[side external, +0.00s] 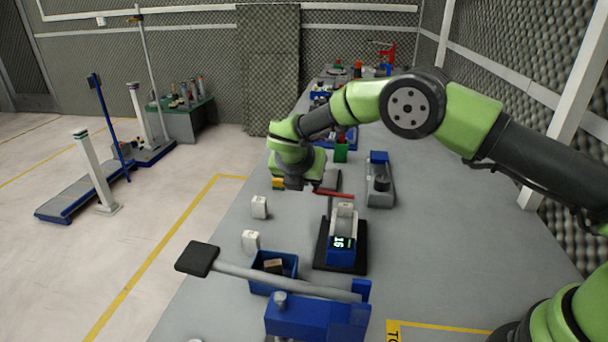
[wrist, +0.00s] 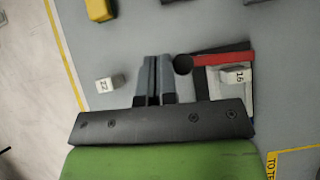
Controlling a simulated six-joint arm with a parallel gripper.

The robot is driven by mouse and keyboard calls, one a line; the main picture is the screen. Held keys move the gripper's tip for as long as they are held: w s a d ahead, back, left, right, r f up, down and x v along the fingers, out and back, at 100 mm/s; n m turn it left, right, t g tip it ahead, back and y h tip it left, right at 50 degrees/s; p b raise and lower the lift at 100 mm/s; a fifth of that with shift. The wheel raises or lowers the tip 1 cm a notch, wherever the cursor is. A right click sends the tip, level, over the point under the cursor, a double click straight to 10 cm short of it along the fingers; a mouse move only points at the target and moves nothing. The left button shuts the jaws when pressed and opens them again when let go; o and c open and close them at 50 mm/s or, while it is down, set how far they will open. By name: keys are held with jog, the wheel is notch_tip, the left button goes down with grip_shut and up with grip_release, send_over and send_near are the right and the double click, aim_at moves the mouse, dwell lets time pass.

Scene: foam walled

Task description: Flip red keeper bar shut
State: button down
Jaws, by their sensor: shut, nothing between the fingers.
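The red keeper bar (side external: 336,194) extends across the far side of a device with a black base and a blue front (side external: 341,257) bearing a lit display. In the wrist view the bar (wrist: 222,59) runs sideways, with a round black knob (wrist: 183,64) at its left end. A white numbered block (wrist: 236,76) sits in the device's pale frame, beside the bar. My gripper (wrist: 153,62) is shut and empty, just left of the knob. In the side view its fingertips (side external: 314,187) are near the bar's left end; whether they touch it I cannot tell.
White blocks (side external: 259,207) (side external: 250,241) stand left of the device. A blue bin (side external: 287,263) and a blue lever press (side external: 315,318) are in front. A grey unit with a blue top (side external: 379,186) stands behind right. Bench to the right is clear.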

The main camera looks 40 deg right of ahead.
jog(key=shift+s+d, duration=0.4)
jog(key=shift+s, duration=0.45)
jog(key=s+a+r, duration=0.4)
jog(key=a+r, duration=0.4)
jog(key=a, duration=0.2)
jog(key=shift+s+a+r, duration=0.2)
jog(key=shift+r, duration=0.15)
jog(key=shift+d, duration=0.1)
jog(key=s+d+n+t+y, duration=0.2)
jog(key=s+d+n, duration=0.3)
jog(key=s, duration=0.4)
jog(key=shift+y, duration=0.3)
